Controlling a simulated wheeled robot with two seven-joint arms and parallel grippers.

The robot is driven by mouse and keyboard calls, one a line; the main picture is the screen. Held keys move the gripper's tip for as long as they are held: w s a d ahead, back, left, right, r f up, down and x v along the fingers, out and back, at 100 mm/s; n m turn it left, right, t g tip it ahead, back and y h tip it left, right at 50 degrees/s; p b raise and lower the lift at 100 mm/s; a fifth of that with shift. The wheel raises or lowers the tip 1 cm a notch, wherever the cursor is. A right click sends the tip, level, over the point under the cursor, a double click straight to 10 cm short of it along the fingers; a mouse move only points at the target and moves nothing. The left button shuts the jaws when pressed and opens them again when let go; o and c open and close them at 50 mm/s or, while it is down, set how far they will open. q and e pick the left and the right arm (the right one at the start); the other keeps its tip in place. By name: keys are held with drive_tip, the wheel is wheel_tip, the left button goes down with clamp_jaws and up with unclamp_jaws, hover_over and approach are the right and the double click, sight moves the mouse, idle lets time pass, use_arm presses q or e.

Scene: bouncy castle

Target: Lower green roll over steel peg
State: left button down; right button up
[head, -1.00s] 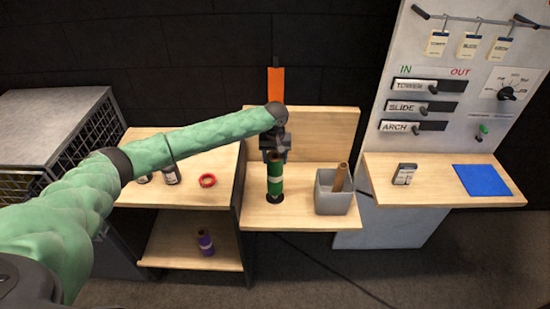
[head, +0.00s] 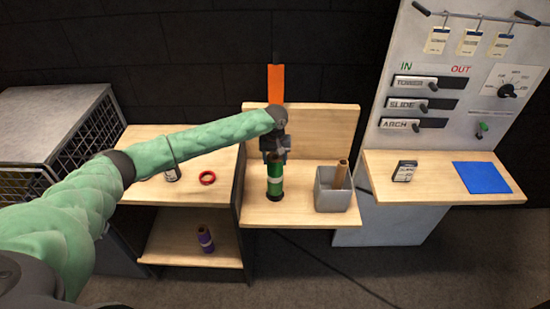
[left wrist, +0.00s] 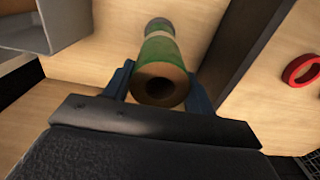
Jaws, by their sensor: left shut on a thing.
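The green roll (head: 275,180) stands upright over the small wooden shelf (head: 310,218), with its lower end at a dark round base (head: 275,198). My left gripper (head: 276,158) is shut on the upper part of the roll, coming from above. In the left wrist view the roll (left wrist: 158,50) lies between the two fingers, and its open brown core end (left wrist: 160,84) faces the camera. The steel peg cannot be made out; the roll hides the place above the base. My right gripper is not in view.
A grey bin (head: 334,198) with a brown tube (head: 341,173) stands close to the right of the roll. A purple roll (head: 205,239) is below. An orange strip (head: 276,84) rises behind.

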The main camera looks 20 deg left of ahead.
use_arm(q)
drive_tip(key=shift+f, duration=1.05)
idle(0.5)
drive_tip(key=shift+c, duration=2.1)
unclamp_jaws()
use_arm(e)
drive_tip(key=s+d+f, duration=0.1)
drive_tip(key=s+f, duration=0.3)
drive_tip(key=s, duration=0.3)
use_arm(q)
drive_tip(key=shift+r, duration=0.3)
wheel_tip(320, 180, up, 7)
drive_tip(key=b, duration=0.3)
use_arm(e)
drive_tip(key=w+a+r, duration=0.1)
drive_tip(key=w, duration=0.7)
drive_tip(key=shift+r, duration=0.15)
